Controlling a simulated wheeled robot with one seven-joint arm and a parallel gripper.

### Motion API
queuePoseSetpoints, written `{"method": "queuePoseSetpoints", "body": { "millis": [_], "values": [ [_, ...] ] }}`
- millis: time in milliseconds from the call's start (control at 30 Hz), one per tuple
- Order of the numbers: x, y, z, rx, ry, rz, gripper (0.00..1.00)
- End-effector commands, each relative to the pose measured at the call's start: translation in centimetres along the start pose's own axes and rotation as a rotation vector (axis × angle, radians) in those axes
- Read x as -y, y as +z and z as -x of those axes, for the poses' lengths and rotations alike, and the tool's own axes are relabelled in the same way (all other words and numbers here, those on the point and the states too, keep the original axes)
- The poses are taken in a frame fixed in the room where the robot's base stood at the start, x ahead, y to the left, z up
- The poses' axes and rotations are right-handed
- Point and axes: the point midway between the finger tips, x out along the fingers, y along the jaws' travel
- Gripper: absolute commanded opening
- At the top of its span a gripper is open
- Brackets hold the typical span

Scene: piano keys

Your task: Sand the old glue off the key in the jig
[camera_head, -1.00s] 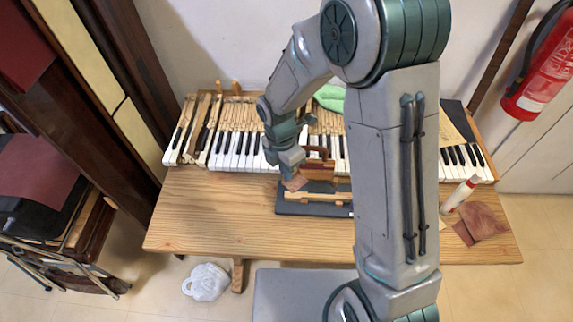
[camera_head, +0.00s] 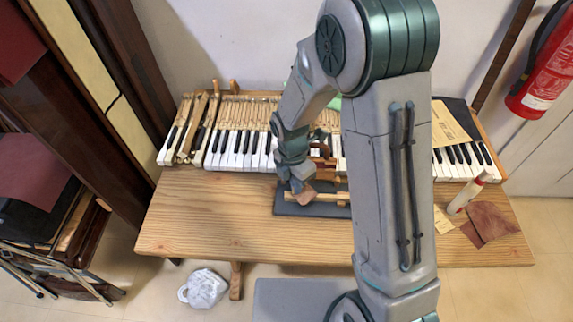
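The jig (camera_head: 287,209) is a dark flat board on the wooden table, just in front of the keyboard. The key (camera_head: 330,197) is a pale wooden stick lying lengthwise on it; its right part is hidden behind my arm. My gripper (camera_head: 301,187) points down over the left part of the jig, shut on a small brown piece of sandpaper (camera_head: 304,196). The sandpaper is at the key's left end and looks tilted. I cannot tell whether it presses on the key. Any glue is too small to see.
The keyboard (camera_head: 240,150) runs along the back of the table (camera_head: 200,215). A white glue bottle (camera_head: 466,195) and brown sheets (camera_head: 490,222) lie at the right. A red-brown wooden block (camera_head: 322,163) stands behind the jig. The table's left front is clear.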

Motion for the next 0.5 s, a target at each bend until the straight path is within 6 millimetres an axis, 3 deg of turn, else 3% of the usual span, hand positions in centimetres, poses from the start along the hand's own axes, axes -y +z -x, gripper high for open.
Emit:
{"method": "queuePoseSetpoints", "body": {
  "millis": [133, 500],
  "values": [
    [0.9, 0.8, 0.0, 0.001, -0.003, 0.003, 0.00],
    [-1.3, -1.3, 0.2, -0.002, -0.002, -0.008, 0.00]
  ]
}}
